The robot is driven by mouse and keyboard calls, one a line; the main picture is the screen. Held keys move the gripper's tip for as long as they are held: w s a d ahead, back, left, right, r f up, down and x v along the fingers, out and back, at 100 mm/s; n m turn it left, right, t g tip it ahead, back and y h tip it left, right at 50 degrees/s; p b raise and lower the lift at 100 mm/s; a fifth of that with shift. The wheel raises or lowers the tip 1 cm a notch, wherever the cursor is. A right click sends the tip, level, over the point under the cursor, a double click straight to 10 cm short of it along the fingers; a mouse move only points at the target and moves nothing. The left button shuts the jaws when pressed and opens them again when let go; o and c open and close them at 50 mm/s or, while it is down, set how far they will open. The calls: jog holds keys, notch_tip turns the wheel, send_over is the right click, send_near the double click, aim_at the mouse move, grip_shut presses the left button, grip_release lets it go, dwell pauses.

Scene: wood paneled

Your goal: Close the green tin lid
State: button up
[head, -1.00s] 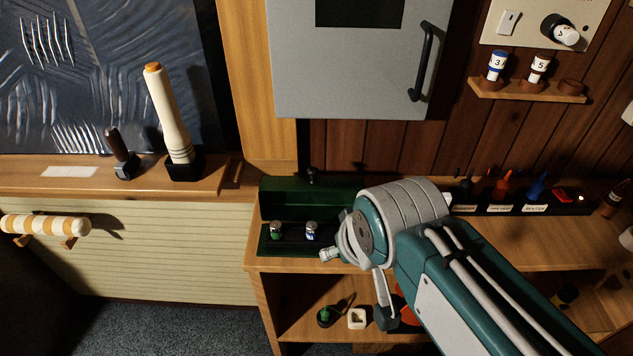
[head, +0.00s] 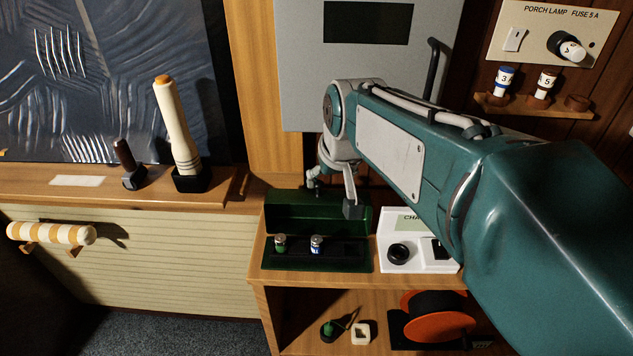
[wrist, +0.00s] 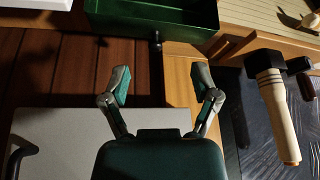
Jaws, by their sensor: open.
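The green tin (head: 360,268) lies on the wooden bench with its lid (head: 292,212) standing up open along the back. My gripper (head: 333,192) is open and empty, just above and behind the raised lid in the head view. In the wrist view the two fingers of my gripper (wrist: 162,82) are spread apart. The green tin (wrist: 150,12) is at the top edge there, beyond the fingertips, with a small dark knob (wrist: 156,38) beside it.
A white box (head: 388,266) with a black dial stands right of the tin. A grey cabinet (head: 300,80) hangs behind my arm. An orange reel (head: 440,325) and small items sit on the lower shelf. A cream cylinder (head: 177,130) stands on the left ledge.

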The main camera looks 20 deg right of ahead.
send_near(319, 183)
jog(key=x, duration=1)
jog(key=shift+w+f, duration=0.15)
jog(key=shift+f, duration=0.2)
grip_shut()
